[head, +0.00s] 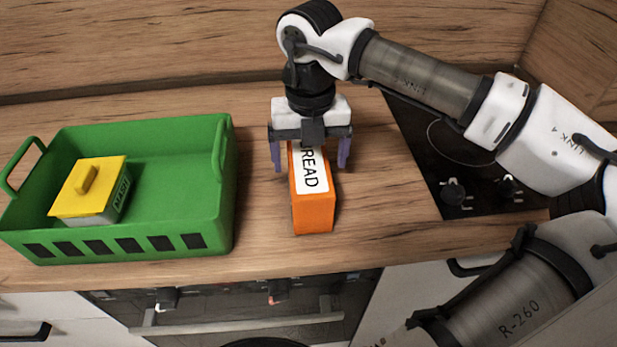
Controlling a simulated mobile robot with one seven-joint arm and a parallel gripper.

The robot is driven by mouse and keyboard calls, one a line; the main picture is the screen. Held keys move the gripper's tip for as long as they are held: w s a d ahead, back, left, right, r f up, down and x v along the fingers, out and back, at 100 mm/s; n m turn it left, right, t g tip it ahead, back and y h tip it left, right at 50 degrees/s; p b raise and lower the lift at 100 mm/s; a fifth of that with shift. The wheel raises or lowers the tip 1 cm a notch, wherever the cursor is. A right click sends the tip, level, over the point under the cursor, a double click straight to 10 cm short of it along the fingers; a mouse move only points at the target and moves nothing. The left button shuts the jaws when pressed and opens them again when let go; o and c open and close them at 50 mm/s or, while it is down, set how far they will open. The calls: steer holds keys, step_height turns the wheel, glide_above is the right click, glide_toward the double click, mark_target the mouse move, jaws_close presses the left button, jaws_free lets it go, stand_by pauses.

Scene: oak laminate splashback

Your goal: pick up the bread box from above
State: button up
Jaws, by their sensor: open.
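The bread box (313,213) is a long orange box with a white label on top that reads "READ" where it is visible. It lies on the wooden counter in the head view, with its long side running away from me. My gripper (311,162) is open above the far part of the box and points down. One finger is on the left side of the box and one on the right, with a gap showing at each side. The gripper body hides the far end of the box. I cannot tell how low the fingertips reach.
A green crate (180,202) stands on the counter at the left and holds a grey container with a yellow lid (95,185). A black cooktop (455,165) with knobs is at the right, under my arm. Bare counter lies between crate and box. The oak splashback (150,45) rises behind.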

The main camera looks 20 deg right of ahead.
steer(key=shift+a+f+p, duration=0.1)
steer(key=shift+f+p, duration=0.9)
steer(key=shift+f, duration=1.75)
steer(key=c, duration=1.3)
steer(key=shift+r, duration=0.15)
steer(key=shift+c, duration=0.2)
